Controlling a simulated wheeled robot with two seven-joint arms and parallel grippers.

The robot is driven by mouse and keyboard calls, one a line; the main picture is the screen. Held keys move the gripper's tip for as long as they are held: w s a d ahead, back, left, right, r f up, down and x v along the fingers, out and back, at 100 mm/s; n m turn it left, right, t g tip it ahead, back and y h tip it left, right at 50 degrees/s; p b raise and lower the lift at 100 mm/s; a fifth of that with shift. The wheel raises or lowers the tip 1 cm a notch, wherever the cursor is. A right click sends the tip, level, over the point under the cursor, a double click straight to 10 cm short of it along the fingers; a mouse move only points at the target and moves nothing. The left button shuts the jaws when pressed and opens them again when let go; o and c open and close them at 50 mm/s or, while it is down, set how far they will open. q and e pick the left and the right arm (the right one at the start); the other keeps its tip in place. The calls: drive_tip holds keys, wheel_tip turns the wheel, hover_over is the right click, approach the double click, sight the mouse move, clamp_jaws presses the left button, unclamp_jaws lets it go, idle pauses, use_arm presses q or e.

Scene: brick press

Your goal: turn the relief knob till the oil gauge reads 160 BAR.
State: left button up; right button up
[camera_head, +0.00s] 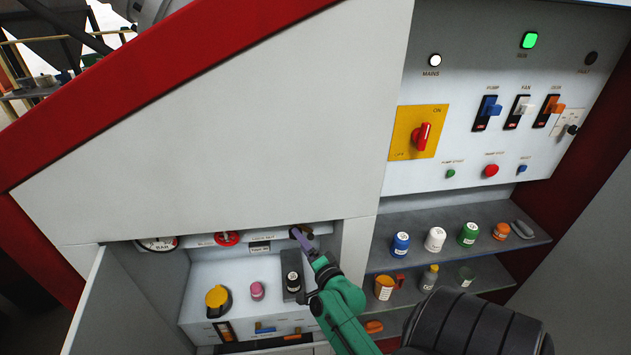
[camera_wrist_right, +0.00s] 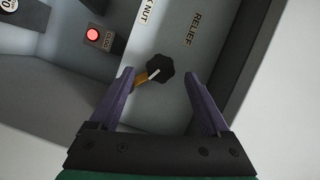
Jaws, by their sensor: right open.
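The relief knob (camera_wrist_right: 161,67) is black and lobed, with a white line on it and a brass stem, beside the RELIEF label in the right wrist view. My right gripper (camera_wrist_right: 159,75) is open, one purple finger on each side of the knob; I cannot tell whether they touch it. In the head view my right gripper (camera_head: 297,234) reaches into the open compartment and largely covers the knob. The oil gauge (camera_head: 158,244) is a white dial marked BAR at the compartment's left; its upper part is cut off by the panel edge and its reading is not legible. My left gripper is not in view.
A red handwheel (camera_head: 227,238) sits between gauge and knob. Below are a yellow-topped pot (camera_head: 217,299), a pink knob (camera_head: 257,291) and a black cylinder (camera_head: 292,282). Shelves at right hold several cups and bottles. A red lamp (camera_wrist_right: 92,34) shows in the wrist view.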

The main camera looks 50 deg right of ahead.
drive_tip(key=b+v, duration=0.2)
drive_tip(key=v, duration=0.7)
drive_tip(key=shift+s, duration=0.35)
drive_tip(key=shift+r, duration=0.1)
idle(3.1)
